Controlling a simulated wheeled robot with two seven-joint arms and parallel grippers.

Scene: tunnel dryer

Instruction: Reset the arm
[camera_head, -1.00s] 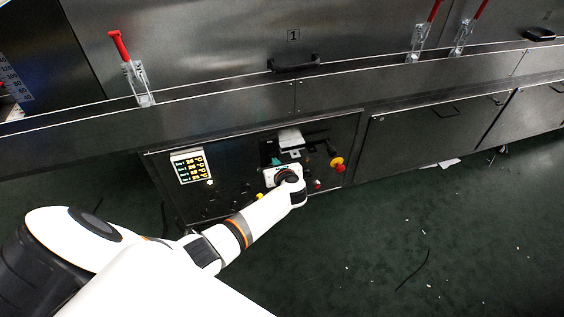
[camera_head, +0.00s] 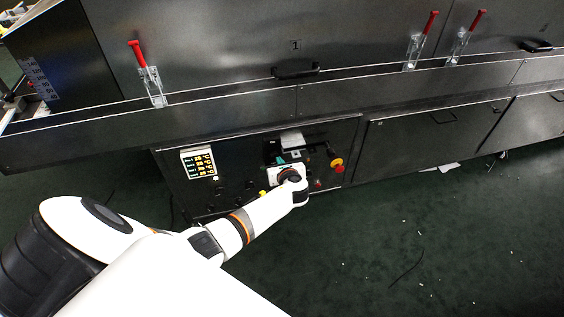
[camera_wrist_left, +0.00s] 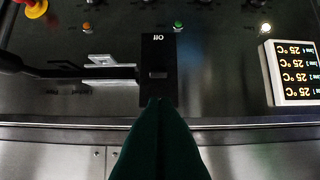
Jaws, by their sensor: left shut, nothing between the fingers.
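My left arm (camera_head: 245,225) reaches from the lower left to the dark control panel (camera_head: 235,200) of the dryer. My right gripper is not in view.
A temperature display (camera_head: 198,163) is left of the gripper, and a red and yellow emergency stop (camera_head: 337,165) is right of it. A metal bracket (camera_wrist_left: 110,70) lies beside the switch block. A ledge with red-handled clamps (camera_head: 137,53) runs above. The green floor at right is mostly clear.

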